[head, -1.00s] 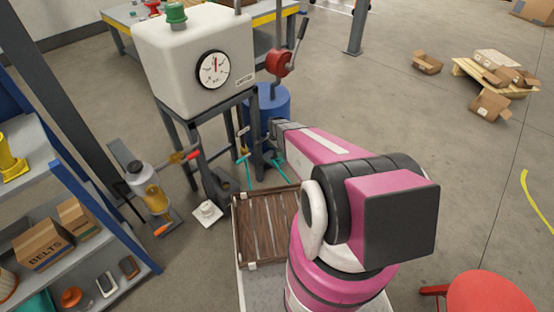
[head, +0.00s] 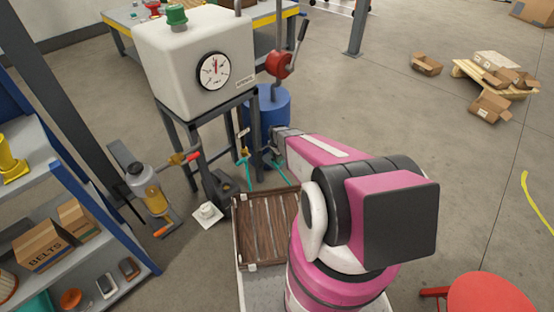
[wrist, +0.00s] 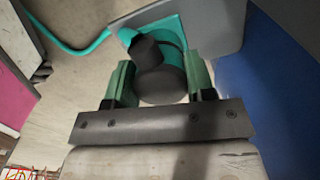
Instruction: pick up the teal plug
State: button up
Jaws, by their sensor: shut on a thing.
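The teal plug (wrist: 170,38) is in the wrist view, with teal surfaces and a dark grey rounded part (wrist: 163,84) towards me. My gripper (wrist: 160,82) has its two green fingers on either side of this part, shut on it. The plug's far end meets a grey panel, and I cannot tell whether it is seated there or free. A teal cable (wrist: 80,48) curves away to the left. In the head view my gripper (head: 277,146) is beside the stand under the white tank, and the plug is largely hidden there.
The white tank (head: 190,60) with a gauge stands on dark legs above and left of my gripper. A blue drum (head: 268,108) is close behind it. A slatted wooden crate (head: 245,215) is below. A shelf with boxes is at the left.

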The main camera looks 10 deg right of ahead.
jog(key=shift+r, duration=0.1)
jog(key=shift+r, duration=0.6)
notch_tip(320, 180, up, 2)
jog(key=shift+r, duration=0.1)
jog(key=s+d, duration=1)
jog(key=s, duration=0.4)
jog(key=shift+s+d, duration=0.3)
